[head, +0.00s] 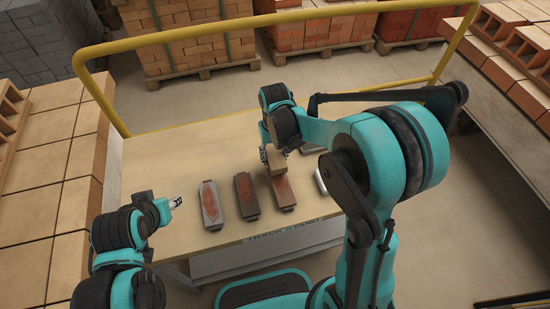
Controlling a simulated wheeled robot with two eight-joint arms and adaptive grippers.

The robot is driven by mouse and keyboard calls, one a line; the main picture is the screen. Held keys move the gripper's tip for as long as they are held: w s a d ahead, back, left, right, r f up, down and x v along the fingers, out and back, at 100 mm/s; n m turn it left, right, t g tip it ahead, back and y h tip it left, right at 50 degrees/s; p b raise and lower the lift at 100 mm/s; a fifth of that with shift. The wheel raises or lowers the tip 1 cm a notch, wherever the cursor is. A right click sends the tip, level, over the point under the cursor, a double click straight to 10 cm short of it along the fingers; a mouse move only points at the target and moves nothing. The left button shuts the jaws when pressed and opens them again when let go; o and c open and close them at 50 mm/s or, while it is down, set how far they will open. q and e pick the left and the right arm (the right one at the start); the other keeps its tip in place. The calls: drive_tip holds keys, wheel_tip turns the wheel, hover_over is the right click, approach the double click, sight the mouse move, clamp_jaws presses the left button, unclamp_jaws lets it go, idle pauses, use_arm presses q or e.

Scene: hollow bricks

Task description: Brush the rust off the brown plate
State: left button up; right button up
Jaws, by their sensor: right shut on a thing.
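Three narrow plates with rust-red patches lie side by side on the table: a grey plate (209,213), a dark plate (246,205) and a brown plate (284,201). My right gripper (271,158) is shut on a tan block-like brush (277,167) at the far end of the brown plate. I cannot tell whether the brush touches the plate. Reddish rust shows on the brown plate nearer me. My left gripper (175,202) is left of the grey plate, apart from it; its jaws are too small to read.
The table (165,165) has free room at its back left. A yellow rail (190,35) runs along its back and sides. A pale metallic item (321,181) lies right of the brown plate, partly hidden by my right arm. Brick stacks (60,190) stand around.

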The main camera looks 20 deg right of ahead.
sight(276, 156)
drive_tip(key=r, duration=0.1)
drive_tip(key=s+r+p, duration=0.1)
drive_tip(key=r, duration=0.1)
drive_tip(key=shift+w+r+p, duration=0.25)
drive_tip(key=shift+r+p, duration=0.65)
drive_tip(key=shift+r, duration=0.1)
drive_tip(key=shift+r+p, duration=0.8)
drive_tip(key=shift+r, duration=0.4)
use_arm(q)
drive_tip(key=r, duration=0.1)
drive_tip(key=s+r, duration=0.1)
drive_tip(key=r, duration=0.3)
drive_tip(key=shift+s+a+r, duration=0.1)
drive_tip(key=shift+s, duration=0.15)
use_arm(e)
drive_tip(key=shift+f+b, duration=0.4)
drive_tip(key=shift+b, duration=0.15)
use_arm(q)
drive_tip(key=shift+s+a+f, duration=0.1)
drive_tip(key=shift+s+f, duration=0.05)
drive_tip(key=shift+f, duration=0.45)
use_arm(e)
drive_tip(key=shift+s, duration=0.15)
